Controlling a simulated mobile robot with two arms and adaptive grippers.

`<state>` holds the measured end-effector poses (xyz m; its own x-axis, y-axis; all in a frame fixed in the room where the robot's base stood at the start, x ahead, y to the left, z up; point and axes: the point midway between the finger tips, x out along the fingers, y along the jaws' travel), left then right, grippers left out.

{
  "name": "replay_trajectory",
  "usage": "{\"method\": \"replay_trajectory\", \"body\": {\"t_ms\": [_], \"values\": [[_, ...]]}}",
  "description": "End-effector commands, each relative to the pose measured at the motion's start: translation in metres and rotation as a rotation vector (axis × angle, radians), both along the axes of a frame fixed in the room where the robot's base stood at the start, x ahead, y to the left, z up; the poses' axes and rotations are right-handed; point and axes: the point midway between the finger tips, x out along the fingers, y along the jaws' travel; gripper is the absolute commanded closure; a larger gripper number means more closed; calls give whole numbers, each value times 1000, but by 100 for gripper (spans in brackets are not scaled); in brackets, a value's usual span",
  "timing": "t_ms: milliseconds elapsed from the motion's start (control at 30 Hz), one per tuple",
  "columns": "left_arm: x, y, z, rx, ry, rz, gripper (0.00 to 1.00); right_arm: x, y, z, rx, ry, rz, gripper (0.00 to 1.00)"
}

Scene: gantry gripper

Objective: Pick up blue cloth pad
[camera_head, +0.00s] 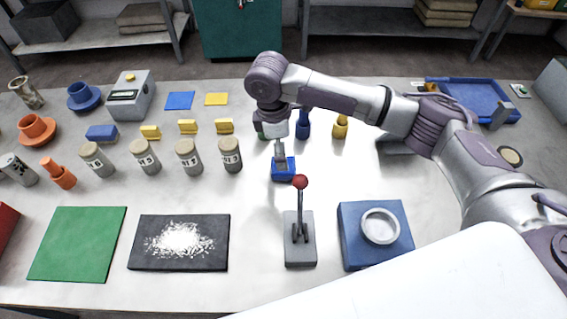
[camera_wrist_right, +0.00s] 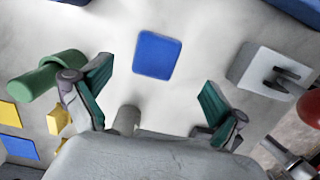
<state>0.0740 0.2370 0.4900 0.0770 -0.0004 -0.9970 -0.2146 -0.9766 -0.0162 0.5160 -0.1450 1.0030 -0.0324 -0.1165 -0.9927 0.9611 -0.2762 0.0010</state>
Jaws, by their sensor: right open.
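The blue cloth pad (camera_wrist_right: 157,55) lies flat on the pale table, a rounded rectangle in the right wrist view. In the head view the pad (camera_head: 284,174) is small and blue, partly covered by my gripper. My right gripper (camera_wrist_right: 157,78) is open, with its two dark green-faced fingers wide apart on either side of the pad's line. Nothing is between the fingers. In the head view my right gripper (camera_head: 279,148) points down over the pad; its exact height is hard to tell. My left gripper is not in view.
A grey lever box (camera_head: 300,244) with a red knob (camera_head: 300,182) stands close in front of the pad. A green bottle (camera_wrist_right: 45,80) lies near one finger in the wrist view. Several labelled jars (camera_head: 230,155) stand to the left. A blue box with a round dish (camera_head: 380,227) is at front right.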

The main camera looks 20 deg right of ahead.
Motion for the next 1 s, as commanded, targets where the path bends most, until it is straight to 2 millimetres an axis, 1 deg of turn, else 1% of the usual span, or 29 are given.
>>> {"method": "replay_trajectory", "body": {"t_ms": [100,233,367,433,500,600,700,867,900,967,1000], "values": [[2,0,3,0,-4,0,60,0,-2,-14,0,0,0,3],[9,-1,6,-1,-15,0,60,0,-2,-21,-1,0,0,3],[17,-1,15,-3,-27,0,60,0,-3,-35,-2,1,-1,3],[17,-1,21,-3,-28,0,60,1,-2,-46,-3,2,-1,3],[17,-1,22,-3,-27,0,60,0,-3,-57,-1,2,0,3],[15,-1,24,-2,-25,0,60,0,-4,-67,-1,0,0,3],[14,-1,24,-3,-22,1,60,1,-5,-72,0,-2,1,3],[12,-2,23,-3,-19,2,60,1,-4,-72,0,-2,1,3],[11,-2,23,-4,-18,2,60,1,-5,-72,0,-2,1,6],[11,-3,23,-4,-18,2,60,1,-5,-72,0,-2,1,16],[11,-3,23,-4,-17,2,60,1,-5,-72,0,-2,1,23]]}}
